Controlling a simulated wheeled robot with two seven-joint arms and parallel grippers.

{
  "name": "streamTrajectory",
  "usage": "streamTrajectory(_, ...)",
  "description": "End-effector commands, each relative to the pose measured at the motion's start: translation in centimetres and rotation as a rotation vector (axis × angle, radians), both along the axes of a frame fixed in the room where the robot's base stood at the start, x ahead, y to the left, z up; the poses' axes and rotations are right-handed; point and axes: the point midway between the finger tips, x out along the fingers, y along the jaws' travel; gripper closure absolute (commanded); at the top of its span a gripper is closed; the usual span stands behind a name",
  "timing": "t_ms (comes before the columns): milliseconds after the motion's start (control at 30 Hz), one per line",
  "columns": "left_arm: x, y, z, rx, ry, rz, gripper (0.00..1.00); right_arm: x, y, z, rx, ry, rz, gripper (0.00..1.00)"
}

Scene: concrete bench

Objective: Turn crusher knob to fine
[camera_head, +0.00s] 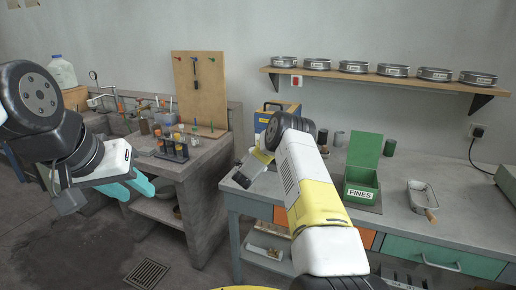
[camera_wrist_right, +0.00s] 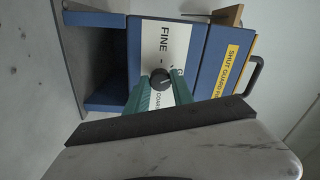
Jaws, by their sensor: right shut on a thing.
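The blue crusher (camera_head: 266,112) stands on the bench at its back left, partly hidden behind my right arm. In the right wrist view its blue body (camera_wrist_right: 206,62) carries a white panel with FINE printed on the left and a partly hidden COARSE label at the lower right. The round black crusher knob (camera_wrist_right: 160,79) sits on this panel, with a short pale mark on its lower right part. My right gripper (camera_wrist_right: 160,90) has its teal fingers on both sides of the knob, shut on it. My left gripper (camera_head: 133,188) is open and empty, away at the left.
A green FINES box (camera_head: 361,188) with its lid up and a metal tray (camera_head: 422,196) stand on the bench to the right. A wall shelf (camera_head: 388,78) holds several sieves. A rack of bottles (camera_head: 172,150) stands on the left counter. A yellow guard label (camera_wrist_right: 228,70) is beside the panel.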

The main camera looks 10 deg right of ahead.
Motion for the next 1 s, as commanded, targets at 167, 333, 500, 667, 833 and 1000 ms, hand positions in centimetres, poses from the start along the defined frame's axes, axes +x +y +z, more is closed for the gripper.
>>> streamTrajectory(167, 0.0, 0.0, 0.0, 0.0, 0.0, 0.0, 0.64, 0.03, 0.19, -0.01, -0.141, 0.095, 0.004, 1.0)
streamTrajectory(333, 0.0, 0.0, 0.0, 0.0, 0.0, 0.0, 0.64, 0.01, 0.18, -0.03, -0.274, 0.186, 0.004, 1.0)
streamTrajectory(500, 0.0, 0.0, 0.0, 0.0, 0.0, 0.0, 0.64, -0.01, 0.18, -0.05, -0.408, 0.276, 0.004, 1.0)
streamTrajectory(667, 0.0, 0.0, 0.0, 0.0, 0.0, 0.0, 0.64, -0.04, 0.15, -0.08, -0.533, 0.36, 0.004, 1.0)
streamTrajectory(833, 0.0, 0.0, 0.0, 0.0, 0.0, 0.0, 0.64, -0.06, 0.12, -0.11, -0.658, 0.445, 0.004, 1.0)
streamTrajectory(1000, 0.0, 0.0, 0.0, 0.0, 0.0, 0.0, 0.64, -0.09, 0.06, -0.16, -0.763, 0.517, 0.004, 1.0)
